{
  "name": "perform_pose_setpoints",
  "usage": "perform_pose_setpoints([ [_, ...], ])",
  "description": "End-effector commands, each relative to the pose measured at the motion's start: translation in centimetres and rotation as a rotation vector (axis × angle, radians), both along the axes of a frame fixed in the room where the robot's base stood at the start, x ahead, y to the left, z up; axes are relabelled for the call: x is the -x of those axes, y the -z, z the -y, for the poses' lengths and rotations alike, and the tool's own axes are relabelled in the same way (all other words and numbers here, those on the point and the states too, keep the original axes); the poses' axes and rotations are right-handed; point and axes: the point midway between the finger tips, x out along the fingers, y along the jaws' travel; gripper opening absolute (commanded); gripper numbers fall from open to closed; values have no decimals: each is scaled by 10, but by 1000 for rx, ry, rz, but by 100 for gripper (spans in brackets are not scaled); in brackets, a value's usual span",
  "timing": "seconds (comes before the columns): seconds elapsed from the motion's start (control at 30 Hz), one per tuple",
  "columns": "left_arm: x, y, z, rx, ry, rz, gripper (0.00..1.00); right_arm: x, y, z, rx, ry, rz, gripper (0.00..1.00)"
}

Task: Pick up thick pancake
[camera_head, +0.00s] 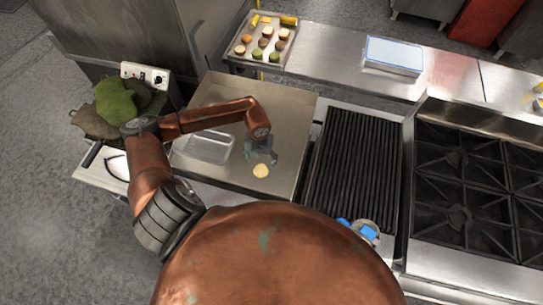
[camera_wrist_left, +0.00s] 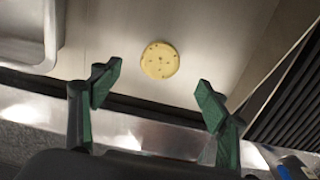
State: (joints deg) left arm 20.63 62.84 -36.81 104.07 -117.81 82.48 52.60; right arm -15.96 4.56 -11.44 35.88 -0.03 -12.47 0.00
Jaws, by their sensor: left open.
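The thick pancake (camera_head: 261,171) is a small round yellow disc lying flat on the steel counter, near its front edge. In the left wrist view the pancake (camera_wrist_left: 160,61) shows brown spots and lies beyond the fingertips, roughly centred between them. My left gripper (camera_head: 262,157) is just above and behind the pancake in the head view. In the left wrist view my left gripper (camera_wrist_left: 155,85) has its green-and-black fingers spread wide with nothing between them, apart from the pancake. My right gripper does not show in either view.
A clear rectangular container (camera_head: 209,147) stands left of the pancake on the steel counter (camera_head: 285,105). A black ribbed grill (camera_head: 357,165) adjoins on the right, with a gas stove (camera_head: 470,190) beyond. A tray (camera_head: 246,58) of round foods stands at the back.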

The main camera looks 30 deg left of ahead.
Motion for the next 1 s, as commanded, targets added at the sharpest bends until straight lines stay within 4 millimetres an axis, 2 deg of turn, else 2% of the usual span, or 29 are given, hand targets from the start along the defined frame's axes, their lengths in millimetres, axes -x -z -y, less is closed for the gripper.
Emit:
perform_pose_setpoints([
  [0.03,1,1,0,1,0,-2,69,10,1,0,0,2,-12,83],
  [0.2,1,14,0,2,-2,-4,69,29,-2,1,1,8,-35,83],
  [0.37,2,30,-1,3,-5,-3,69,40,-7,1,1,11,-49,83],
  [0.57,5,56,-1,4,-5,-6,69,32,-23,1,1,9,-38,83],
  [0.7,3,73,0,4,-3,-3,69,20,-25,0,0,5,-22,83],
  [1.0,2,79,-1,2,0,0,69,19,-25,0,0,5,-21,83],
])
